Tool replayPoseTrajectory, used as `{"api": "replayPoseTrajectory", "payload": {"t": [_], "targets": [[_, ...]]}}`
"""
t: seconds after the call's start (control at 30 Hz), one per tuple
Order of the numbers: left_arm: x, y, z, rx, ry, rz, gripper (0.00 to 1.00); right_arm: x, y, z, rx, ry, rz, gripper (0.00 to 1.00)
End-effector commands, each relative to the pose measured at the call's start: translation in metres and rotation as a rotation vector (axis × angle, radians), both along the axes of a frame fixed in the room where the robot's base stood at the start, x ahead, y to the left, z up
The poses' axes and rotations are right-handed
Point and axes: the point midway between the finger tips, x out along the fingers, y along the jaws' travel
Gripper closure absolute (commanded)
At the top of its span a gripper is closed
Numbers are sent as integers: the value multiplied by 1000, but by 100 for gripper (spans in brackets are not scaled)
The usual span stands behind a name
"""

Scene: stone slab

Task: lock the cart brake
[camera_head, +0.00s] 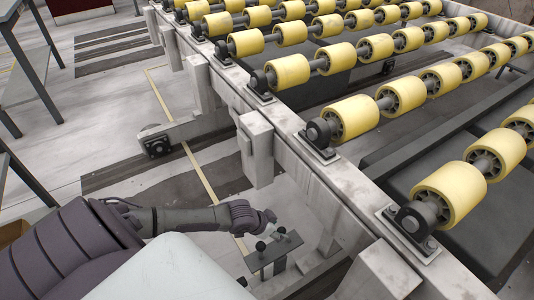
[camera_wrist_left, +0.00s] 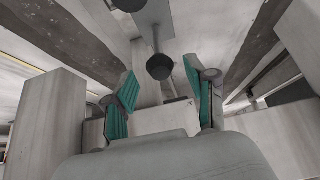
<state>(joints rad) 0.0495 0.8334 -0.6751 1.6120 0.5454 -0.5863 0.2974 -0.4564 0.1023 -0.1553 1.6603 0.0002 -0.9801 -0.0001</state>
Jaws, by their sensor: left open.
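A small grey plate (camera_head: 273,254) with dark round knobs stands low beside the conveyor frame. One knob (camera_head: 260,246) is at its near left and another (camera_head: 282,230) is at its far right. I take this to be the brake, but cannot be sure. My left gripper (camera_head: 269,217) is open, just beyond and above the knobs. In the left wrist view, one black knob (camera_wrist_left: 160,67) shows in the gap between the green finger pads (camera_wrist_left: 157,98), with clear space on both sides. A second knob (camera_wrist_left: 128,4) is cut by the top edge. No whole cart is recognisable. My right gripper is not seen.
A roller conveyor with yellow rollers (camera_head: 352,117) fills the right side. Its pale frame rail (camera_head: 300,160) and a hanging block (camera_head: 256,147) are close to my left arm. A grey table leg (camera_head: 40,75) stands at upper left. Floor between is mostly clear.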

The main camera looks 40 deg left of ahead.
Motion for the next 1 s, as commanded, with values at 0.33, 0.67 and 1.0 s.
{"api": "replayPoseTrajectory", "payload": {"t": [0.33, 0.67, 1.0], "targets": [[-37, 14, 54, 3, 4, -1, 44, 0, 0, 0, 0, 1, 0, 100], [-44, 15, 66, 2, 4, 1, 44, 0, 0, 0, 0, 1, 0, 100], [-43, 15, 65, 2, 4, 1, 44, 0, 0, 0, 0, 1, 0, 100]]}}
